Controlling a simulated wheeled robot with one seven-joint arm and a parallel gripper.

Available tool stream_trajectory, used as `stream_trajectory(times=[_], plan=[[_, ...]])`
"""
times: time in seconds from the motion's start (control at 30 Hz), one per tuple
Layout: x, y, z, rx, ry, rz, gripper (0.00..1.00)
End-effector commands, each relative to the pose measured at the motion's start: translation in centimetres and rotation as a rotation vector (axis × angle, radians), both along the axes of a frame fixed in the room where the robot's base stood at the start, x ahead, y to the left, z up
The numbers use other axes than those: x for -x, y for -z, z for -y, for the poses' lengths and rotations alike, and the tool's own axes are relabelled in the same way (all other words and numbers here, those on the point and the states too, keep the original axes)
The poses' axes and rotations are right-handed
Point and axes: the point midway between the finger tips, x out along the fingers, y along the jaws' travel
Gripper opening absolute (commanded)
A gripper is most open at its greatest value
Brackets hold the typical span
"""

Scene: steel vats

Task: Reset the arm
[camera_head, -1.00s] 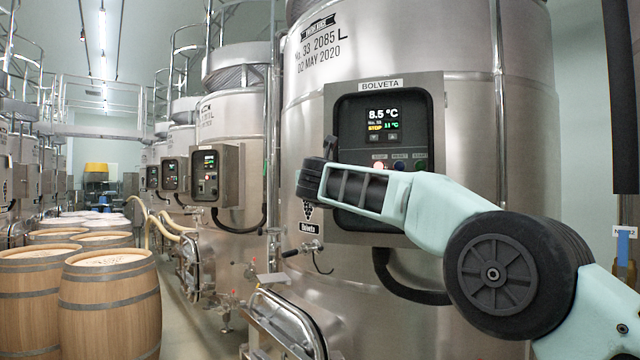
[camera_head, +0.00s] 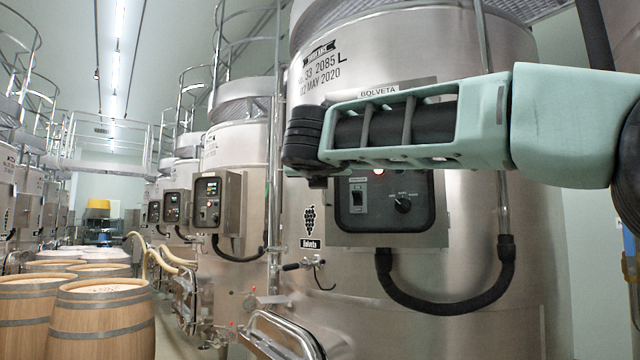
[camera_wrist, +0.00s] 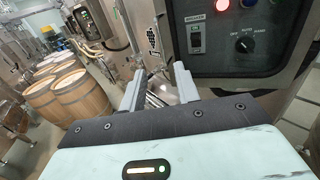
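My gripper (camera_wrist: 159,76) shows in the wrist view with its two grey fingers apart and nothing between them. It is close in front of the steel vat, just left of the control box. My pale green arm crosses the head view from the right at the height of the box. The vat's control box (camera_head: 432,215), labelled BOLVETA, has its display hidden behind my arm. Its rocker switch and round knob show below the arm. In the wrist view the box (camera_wrist: 272,75) shows the switch, the knob and lit buttons. The gripper fingers cannot be made out in the head view.
The large steel vat (camera_head: 480,270) is directly ahead, with a black hose (camera_head: 450,303) looping under the box. Wooden barrels (camera_head: 102,325) stand at lower left. More vats with control boxes (camera_head: 215,200) line the aisle. A vertical pipe (camera_head: 274,190) runs beside the vat.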

Motion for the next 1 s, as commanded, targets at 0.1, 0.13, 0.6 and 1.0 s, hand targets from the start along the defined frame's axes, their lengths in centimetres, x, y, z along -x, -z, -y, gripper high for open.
stream_trajectory(times=[0.1,0.13,0.6,1.0], plan=[[0.7,0.1,0.0,0.000,-0.001,0.000,0.32],[0.8,0.0,0.0,0.000,-0.001,0.000,0.32],[0.8,0.0,0.0,0.000,-0.001,0.000,0.32],[5.1,5.6,-5.3,0.773,-0.342,0.179,0.32]])
